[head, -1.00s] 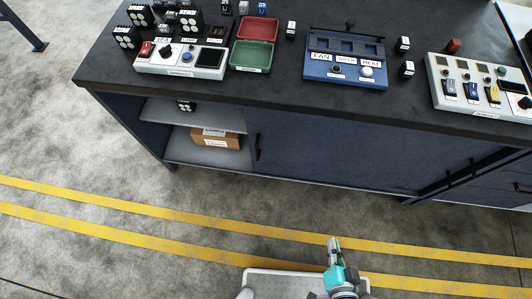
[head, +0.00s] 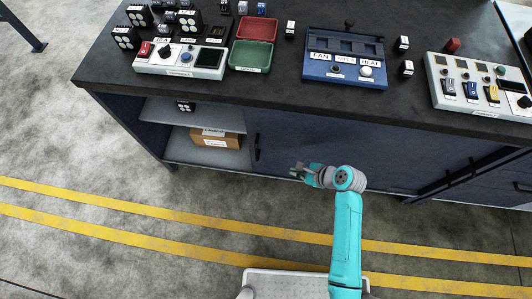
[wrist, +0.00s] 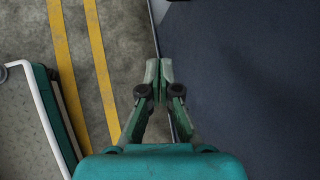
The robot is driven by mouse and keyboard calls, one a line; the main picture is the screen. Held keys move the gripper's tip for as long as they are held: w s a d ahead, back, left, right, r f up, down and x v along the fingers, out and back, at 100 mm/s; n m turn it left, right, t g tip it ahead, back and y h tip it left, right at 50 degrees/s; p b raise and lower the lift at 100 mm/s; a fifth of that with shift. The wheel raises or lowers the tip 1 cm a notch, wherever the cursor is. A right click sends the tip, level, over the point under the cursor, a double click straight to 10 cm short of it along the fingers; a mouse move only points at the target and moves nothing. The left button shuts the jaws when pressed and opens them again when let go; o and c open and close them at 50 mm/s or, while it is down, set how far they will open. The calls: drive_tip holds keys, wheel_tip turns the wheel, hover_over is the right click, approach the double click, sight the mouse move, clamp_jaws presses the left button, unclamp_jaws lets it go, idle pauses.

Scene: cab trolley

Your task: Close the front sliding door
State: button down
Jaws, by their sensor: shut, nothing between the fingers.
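The front sliding door (head: 300,150) is a dark blue panel on the trolley's front, with a black vertical handle (head: 257,147) near its left edge. To the left of the door the shelf compartment (head: 205,125) stands open. My gripper (head: 294,172) is in front of the door's lower part, right of the handle and apart from it. In the wrist view my gripper (wrist: 159,72) is shut and empty, with its tips by the lower edge of a dark blue panel (wrist: 245,80). The handle is not seen in the wrist view.
A brown box (head: 214,138) sits on the lower shelf inside the opening. Black diagonal bars (head: 455,178) cross the front at the right. Control panels and trays stand on the dark worktop (head: 270,90). The floor (head: 100,200) with yellow lines is clear.

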drive_tip(key=w+a+r+m+g+y, duration=0.1)
drive_tip(key=w+r+m+g, duration=0.1)
drive_tip(key=w+r, duration=0.25)
drive_tip(key=a+r+x, duration=0.2)
drive_tip(key=x, duration=1.1)
drive_tip(key=shift+w+a+f, duration=0.2)
drive_tip(key=shift+w, duration=0.2)
